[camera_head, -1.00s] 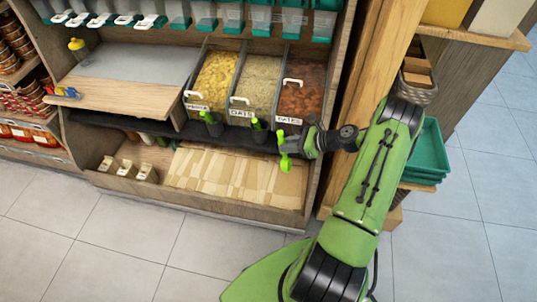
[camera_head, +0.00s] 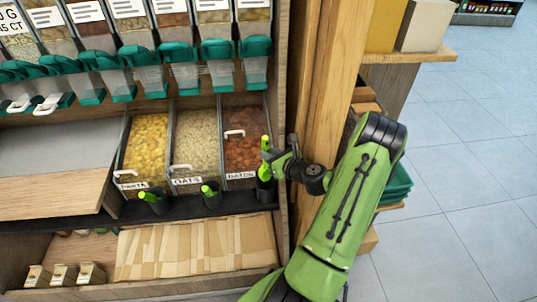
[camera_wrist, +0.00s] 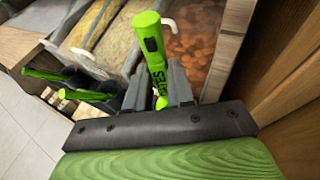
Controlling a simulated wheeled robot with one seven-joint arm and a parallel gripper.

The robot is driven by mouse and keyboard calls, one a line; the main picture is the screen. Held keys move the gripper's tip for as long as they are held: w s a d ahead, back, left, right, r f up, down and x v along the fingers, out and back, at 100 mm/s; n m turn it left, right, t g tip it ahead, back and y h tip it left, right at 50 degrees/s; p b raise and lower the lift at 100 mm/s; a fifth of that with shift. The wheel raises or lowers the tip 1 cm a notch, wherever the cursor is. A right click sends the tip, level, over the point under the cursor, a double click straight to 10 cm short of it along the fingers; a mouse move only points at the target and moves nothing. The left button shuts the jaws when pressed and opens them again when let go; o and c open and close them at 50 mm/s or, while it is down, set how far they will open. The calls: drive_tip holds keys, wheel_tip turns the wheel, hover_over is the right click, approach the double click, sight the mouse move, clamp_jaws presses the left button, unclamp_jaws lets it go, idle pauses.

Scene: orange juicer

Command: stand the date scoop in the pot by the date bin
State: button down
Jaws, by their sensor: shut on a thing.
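The green date scoop (camera_head: 265,158) is upright in my gripper (camera_head: 277,164), with its handle pointing up. The wrist view shows its handle (camera_wrist: 152,50) with dark lettering between the two grey fingers (camera_wrist: 172,88), which are shut on it. The dark pot (camera_head: 265,192) stands on the black ledge in front of the date bin (camera_head: 243,150). The scoop is right over this pot, its lower part at the rim. I cannot tell how far its lower end is inside. The wrist view hides the pot and the scoop's lower end.
Two more dark pots with green scoops stand left, by the oats bin (camera_head: 196,145) and the yellow bin (camera_head: 146,150). A wooden post (camera_head: 330,100) rises close to the right of my gripper. Teal dispensers (camera_head: 220,50) hang above. Folded paper bags (camera_head: 195,245) lie below.

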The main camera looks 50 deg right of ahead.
sight(267, 173)
drive_tip(key=shift+f+b, duration=3.15)
drive_tip(key=shift+f, duration=1.95)
drive_tip(key=c, duration=0.9)
unclamp_jaws()
drive_tip(key=shift+o, duration=0.5)
drive_tip(key=o, duration=0.7)
